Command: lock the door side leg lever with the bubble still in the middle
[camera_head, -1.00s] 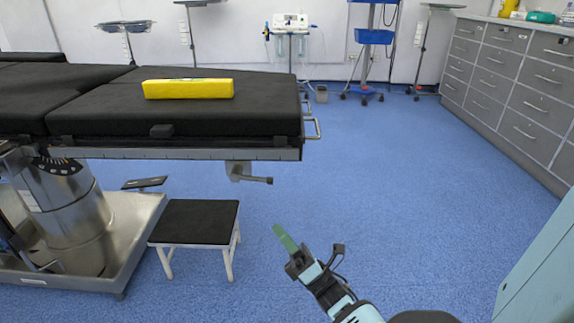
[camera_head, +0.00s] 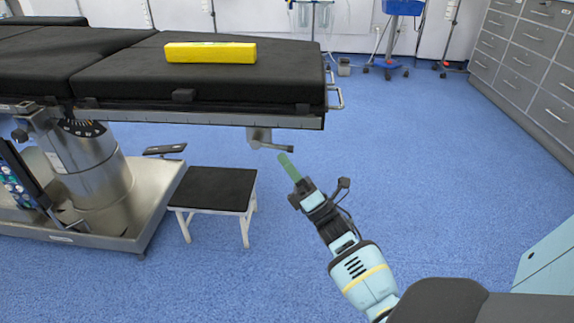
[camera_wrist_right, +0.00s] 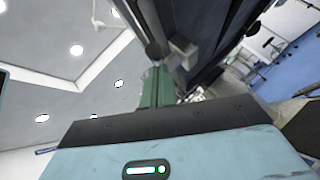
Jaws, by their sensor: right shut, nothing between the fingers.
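A leg lever (camera_head: 270,141), a metal bracket with a short dark-tipped bar, hangs under the right end of the black operating table (camera_head: 130,75). A yellow spirit level (camera_head: 210,52) lies on the table top; its bubble is too small to make out. My right gripper (camera_head: 286,160) has green fingers, shut and empty, pointing up-left just below the lever's tip. A gap or contact between them is hard to judge. In the right wrist view the green fingers (camera_wrist_right: 157,88) point up towards a dark round tip and a grey metal block. My left gripper is not in view.
A black-topped step stool (camera_head: 213,188) stands left of my right gripper, beside the table's metal base (camera_head: 100,205). Grey drawer cabinets (camera_head: 530,70) line the right wall. A light blue panel (camera_head: 545,270) is at the lower right. Blue floor is open between.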

